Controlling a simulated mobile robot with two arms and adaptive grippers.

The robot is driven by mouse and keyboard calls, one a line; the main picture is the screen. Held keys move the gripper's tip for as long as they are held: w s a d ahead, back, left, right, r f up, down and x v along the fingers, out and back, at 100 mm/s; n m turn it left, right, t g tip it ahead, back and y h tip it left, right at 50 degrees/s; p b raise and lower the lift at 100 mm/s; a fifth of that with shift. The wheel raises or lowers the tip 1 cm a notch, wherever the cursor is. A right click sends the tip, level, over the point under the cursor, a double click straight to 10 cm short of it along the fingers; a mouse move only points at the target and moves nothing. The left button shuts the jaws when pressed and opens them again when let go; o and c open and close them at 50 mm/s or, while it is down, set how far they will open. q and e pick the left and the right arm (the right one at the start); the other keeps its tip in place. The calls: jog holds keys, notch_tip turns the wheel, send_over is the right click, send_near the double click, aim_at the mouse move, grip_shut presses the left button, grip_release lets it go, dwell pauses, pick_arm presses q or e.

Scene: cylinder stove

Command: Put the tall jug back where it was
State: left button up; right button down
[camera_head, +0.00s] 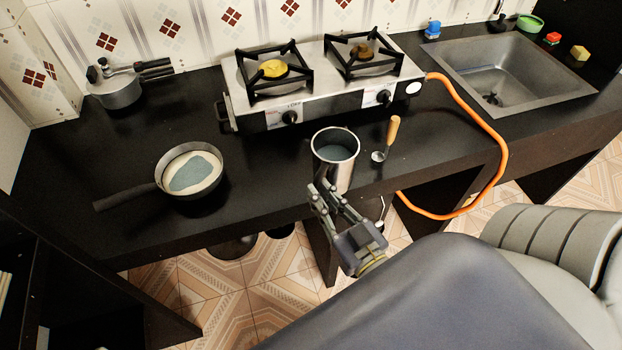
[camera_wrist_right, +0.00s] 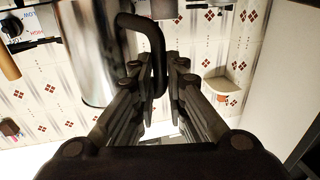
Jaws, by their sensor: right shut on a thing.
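The tall metal jug (camera_head: 341,177) is upright near the counter's front edge, with grey-blue contents inside its rim. My right gripper (camera_head: 328,194) is in front of it, shut on its handle. In the right wrist view, the jug's shiny wall (camera_wrist_right: 88,55) and black handle (camera_wrist_right: 156,42) show, with the handle between the fingers of my right gripper (camera_wrist_right: 155,78). I cannot tell whether the jug's base touches the counter. My left gripper is not in view.
A pan (camera_head: 215,197) with pale contents and a grey-blue patch sits left on the black counter (camera_head: 95,165). A two-burner stove (camera_head: 318,98) stands behind. A ladle (camera_head: 391,137) is right of the jug. A pressure cooker (camera_head: 117,91), sink (camera_head: 500,65) and orange hose (camera_head: 489,124) also show.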

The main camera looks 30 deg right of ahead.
jog(key=w+f+b, duration=0.1)
jog(key=w+b, duration=0.1)
jog(key=w+d+f+b, duration=0.1)
jog(key=w+b, duration=0.1)
jog(key=w, duration=0.1)
jog(key=w+d+f+b, duration=0.1)
jog(key=w+f+b, duration=0.1)
jog(key=w, duration=0.1)
jog(key=shift+f, duration=0.1)
dwell(0.4)
jog(key=c, duration=1.6)
grip_release()
jog(key=shift+f, duration=0.15)
